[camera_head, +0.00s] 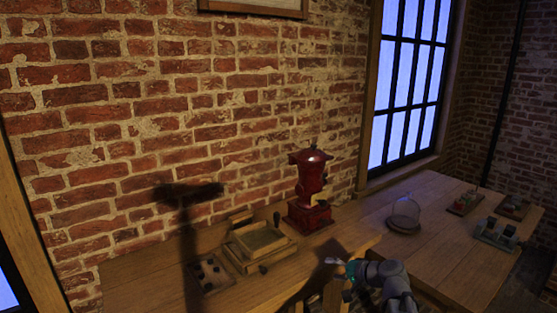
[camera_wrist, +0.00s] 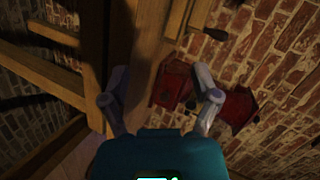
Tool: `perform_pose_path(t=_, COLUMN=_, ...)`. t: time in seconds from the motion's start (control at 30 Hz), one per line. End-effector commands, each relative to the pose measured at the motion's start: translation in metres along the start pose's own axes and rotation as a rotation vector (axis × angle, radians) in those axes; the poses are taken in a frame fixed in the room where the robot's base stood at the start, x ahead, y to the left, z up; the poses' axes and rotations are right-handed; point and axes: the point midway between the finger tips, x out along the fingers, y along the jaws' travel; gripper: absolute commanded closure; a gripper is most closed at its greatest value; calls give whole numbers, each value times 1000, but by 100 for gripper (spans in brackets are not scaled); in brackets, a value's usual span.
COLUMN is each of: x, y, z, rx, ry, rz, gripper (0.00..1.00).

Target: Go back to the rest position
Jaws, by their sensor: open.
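My gripper (camera_wrist: 163,92) is open in the wrist view, its two fingers spread apart with nothing between them that it holds. In the head view my arm reaches in from the bottom right, and my gripper (camera_head: 338,268) is at its left end, near the front edge of the wooden bench (camera_head: 130,275). A red machine (camera_head: 310,190) stands upright on the bench behind my gripper, apart from it. The red machine also shows beyond the fingers in the wrist view (camera_wrist: 240,108), partly hidden by the right finger.
A wooden tray (camera_head: 235,262) and a small board with dark round pieces (camera_head: 208,273) are on the left bench. A glass dome (camera_head: 405,214) and several small racks, one of them at the right (camera_head: 496,234), stand on the right table (camera_head: 455,265). A brick wall (camera_head: 130,120) is behind.

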Motion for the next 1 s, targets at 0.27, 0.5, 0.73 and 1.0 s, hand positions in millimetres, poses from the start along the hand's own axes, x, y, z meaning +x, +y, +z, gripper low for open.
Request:
perform_pose_path(t=0.27, x=6, y=26, z=60, rx=-160, ry=-196, rz=299, gripper=21)
perform_pose_path(t=0.5, x=-8, y=52, z=98, rx=-281, ry=-343, rz=569, gripper=21)
perform_pose_path(t=0.73, x=-35, y=71, z=122, rx=-379, ry=-459, rz=832, gripper=21)
perform_pose_path(t=1.0, x=-60, y=80, z=130, rx=-439, ry=-522, rz=1028, gripper=21)
